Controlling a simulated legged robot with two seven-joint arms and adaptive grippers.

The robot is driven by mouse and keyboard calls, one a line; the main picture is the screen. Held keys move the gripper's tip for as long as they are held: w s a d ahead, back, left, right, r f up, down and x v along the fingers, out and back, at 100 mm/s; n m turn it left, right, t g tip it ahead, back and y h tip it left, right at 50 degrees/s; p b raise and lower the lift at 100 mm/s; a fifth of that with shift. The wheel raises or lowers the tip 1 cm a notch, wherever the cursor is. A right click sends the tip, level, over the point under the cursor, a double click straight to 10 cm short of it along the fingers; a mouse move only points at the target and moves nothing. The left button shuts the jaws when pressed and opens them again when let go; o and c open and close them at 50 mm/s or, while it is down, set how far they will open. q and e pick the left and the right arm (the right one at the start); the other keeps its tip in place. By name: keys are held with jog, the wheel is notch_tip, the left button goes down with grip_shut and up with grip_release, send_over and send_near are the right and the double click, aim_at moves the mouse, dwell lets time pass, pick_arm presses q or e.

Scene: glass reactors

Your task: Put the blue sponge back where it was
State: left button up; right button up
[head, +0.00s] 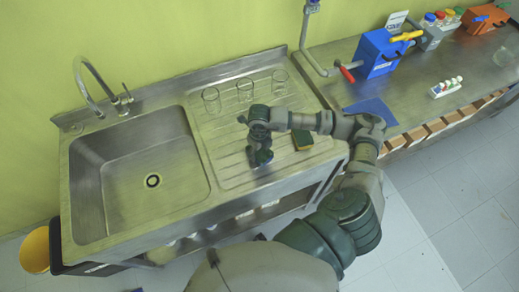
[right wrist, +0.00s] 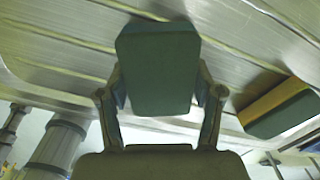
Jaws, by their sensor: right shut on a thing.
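My right gripper (head: 260,157) is over the ribbed drainboard of the steel sink unit, with its arm reaching in from the right. In the right wrist view its two fingers (right wrist: 160,95) are shut on the sides of a blue-green block, the blue sponge (right wrist: 158,65). The sponge is close to the drainboard (right wrist: 60,65); I cannot tell whether it touches it. In the head view the gripper hides most of the sponge. A second sponge, yellow and dark green (head: 302,140), lies on the drainboard to the right of the gripper, and it also shows in the right wrist view (right wrist: 280,105). My left gripper is out of view.
Three clear glasses (head: 245,91) stand along the back of the drainboard. The empty sink basin (head: 145,175) with its tap (head: 92,90) is to the left. A blue device (head: 377,53) stands on the bench to the right. A yellow bin (head: 35,250) is at lower left.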

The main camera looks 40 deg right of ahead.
jog(key=o, duration=1.2)
jog(key=shift+d+f, duration=0.1)
jog(key=shift+r, duration=0.35)
notch_tip(320, 180, up, 12)
jog(key=shift+f, duration=0.25)
